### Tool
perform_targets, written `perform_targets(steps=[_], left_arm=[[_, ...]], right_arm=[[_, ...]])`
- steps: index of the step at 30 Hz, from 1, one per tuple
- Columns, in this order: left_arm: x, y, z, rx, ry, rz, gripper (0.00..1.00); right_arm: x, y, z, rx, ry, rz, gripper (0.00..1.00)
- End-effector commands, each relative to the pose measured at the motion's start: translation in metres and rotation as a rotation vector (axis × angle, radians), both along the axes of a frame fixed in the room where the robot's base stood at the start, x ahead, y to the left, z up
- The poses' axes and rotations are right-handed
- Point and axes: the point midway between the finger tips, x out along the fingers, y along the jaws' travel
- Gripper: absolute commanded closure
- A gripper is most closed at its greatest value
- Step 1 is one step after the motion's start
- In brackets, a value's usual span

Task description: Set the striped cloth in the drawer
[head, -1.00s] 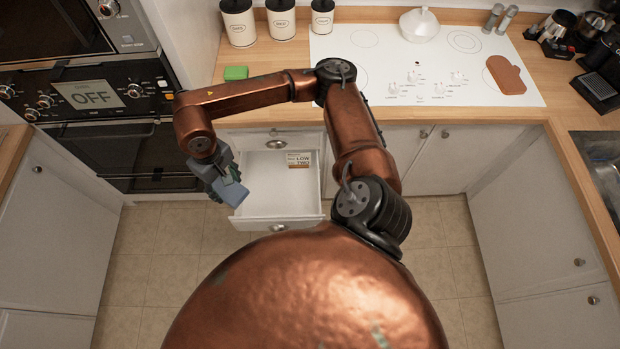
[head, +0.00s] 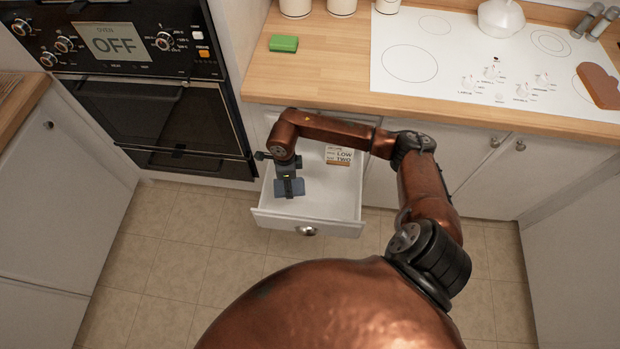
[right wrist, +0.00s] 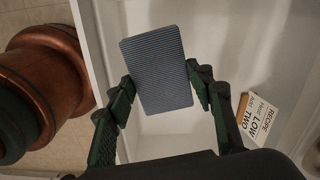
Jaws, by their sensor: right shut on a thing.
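The striped cloth (right wrist: 157,65) is a small blue-grey folded rectangle with fine stripes. In the right wrist view my right gripper (right wrist: 160,85) is shut on it, with a finger on either side. In the head view the right gripper (head: 288,178) points down with the cloth (head: 291,188) over the left part of the open white drawer (head: 330,206). I cannot tell how far the cloth is above the drawer floor. The drawer interior also shows in the right wrist view (right wrist: 215,25). My left gripper is in neither current view.
A recipe booklet (head: 338,156) lies at the drawer's back right. A green sponge (head: 284,43) sits on the wooden counter (head: 330,88) above, beside the white hob (head: 440,60). The black oven (head: 150,110) stands left of the drawer. The drawer's middle is clear.

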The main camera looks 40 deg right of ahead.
Motion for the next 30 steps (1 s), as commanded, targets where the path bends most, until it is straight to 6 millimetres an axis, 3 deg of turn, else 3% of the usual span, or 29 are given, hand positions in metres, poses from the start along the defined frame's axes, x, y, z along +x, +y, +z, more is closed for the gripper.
perform_targets(steps=[1,6,14,25,30], left_arm=[[-0.003,0.0,-0.011,0.0,0.006,0.0,0.6],[-0.006,0.0,-0.017,-0.001,0.011,-0.001,0.6],[-0.012,0.002,-0.026,0.003,0.024,0.001,0.6],[0.026,-0.004,-0.027,0.001,0.017,0.019,0.6],[0.033,-0.005,-0.025,0.0,0.017,0.022,0.6]], right_arm=[[0.0,-0.005,-0.02,0.001,0.005,-0.07,0.7],[0.001,-0.014,-0.04,0.001,-0.001,-0.205,0.7],[0.0,-0.014,-0.079,0.003,0.001,-0.22,0.7],[0.0,-0.014,-0.131,0.002,0.0,-0.219,0.7],[0.001,-0.015,-0.138,0.001,-0.003,-0.217,0.7]])
